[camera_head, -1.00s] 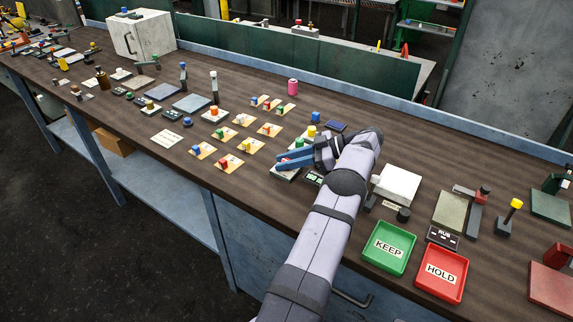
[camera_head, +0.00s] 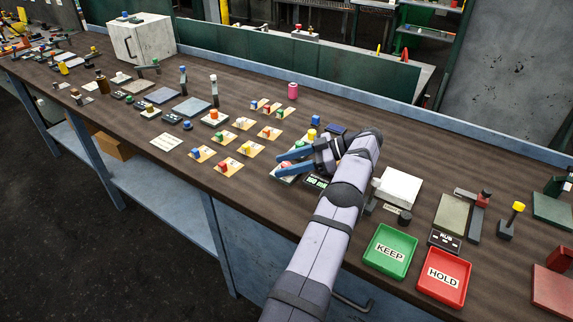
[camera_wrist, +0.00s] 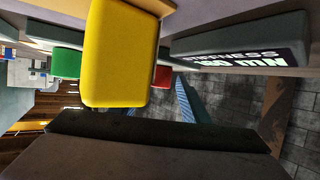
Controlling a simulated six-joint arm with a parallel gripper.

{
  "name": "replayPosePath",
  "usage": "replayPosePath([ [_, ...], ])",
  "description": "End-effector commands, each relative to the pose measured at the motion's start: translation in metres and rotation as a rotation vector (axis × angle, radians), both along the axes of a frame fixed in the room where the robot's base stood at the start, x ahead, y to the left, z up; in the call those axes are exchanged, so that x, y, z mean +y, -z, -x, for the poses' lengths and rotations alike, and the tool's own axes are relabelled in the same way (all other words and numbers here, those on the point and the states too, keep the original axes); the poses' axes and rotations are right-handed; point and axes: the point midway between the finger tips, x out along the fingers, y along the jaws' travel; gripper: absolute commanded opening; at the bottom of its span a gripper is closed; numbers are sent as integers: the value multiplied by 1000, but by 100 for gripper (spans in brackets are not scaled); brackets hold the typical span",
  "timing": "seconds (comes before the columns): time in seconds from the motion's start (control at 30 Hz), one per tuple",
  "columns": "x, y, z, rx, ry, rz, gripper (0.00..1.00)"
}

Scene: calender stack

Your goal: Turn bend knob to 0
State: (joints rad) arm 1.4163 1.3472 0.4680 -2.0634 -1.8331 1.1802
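My gripper (camera_head: 281,164) reaches left over a light-coloured panel (camera_head: 287,179), its two blue fingers apart with a gap between them. Beside it is a small display (camera_head: 316,182) with green characters. The wrist view shows a large yellow block-shaped part (camera_wrist: 122,52) close to the camera, with a green part (camera_wrist: 66,63) and a red part (camera_wrist: 161,76) behind it. No readable label marks the bend knob; a dark round knob (camera_head: 404,217) stands right of my arm. My arm hides part of the panel.
A white box-shaped device (camera_head: 398,188) stands right of my arm. The green KEEP tray (camera_head: 372,262) and red HOLD tray (camera_head: 424,291) lie near the front edge. Several small cards with coloured knobs lie left of my gripper. Bare table (camera_head: 450,160) shows at the back right.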

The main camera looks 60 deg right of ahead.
Motion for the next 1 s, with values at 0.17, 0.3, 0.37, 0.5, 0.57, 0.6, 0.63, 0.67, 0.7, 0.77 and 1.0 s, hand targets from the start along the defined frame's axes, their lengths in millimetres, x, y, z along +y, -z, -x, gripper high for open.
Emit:
replayPosePath([
  [0.17,0,0,0,1,1,1,42],
  [0.3,0,-1,0,1,1,2,42],
  [0.37,-1,-3,0,0,1,3,42],
  [0.5,-1,-15,0,0,2,5,42],
  [0.57,-1,-23,0,0,0,5,42],
  [0.6,0,-29,0,0,0,5,42],
  [0.63,-1,-35,0,1,0,7,42],
  [0.67,-1,-40,0,0,1,7,42],
  [0.7,-1,-46,0,1,1,6,42],
  [0.77,0,-59,0,0,0,5,42],
  [1.0,0,-92,0,1,0,2,42],
])
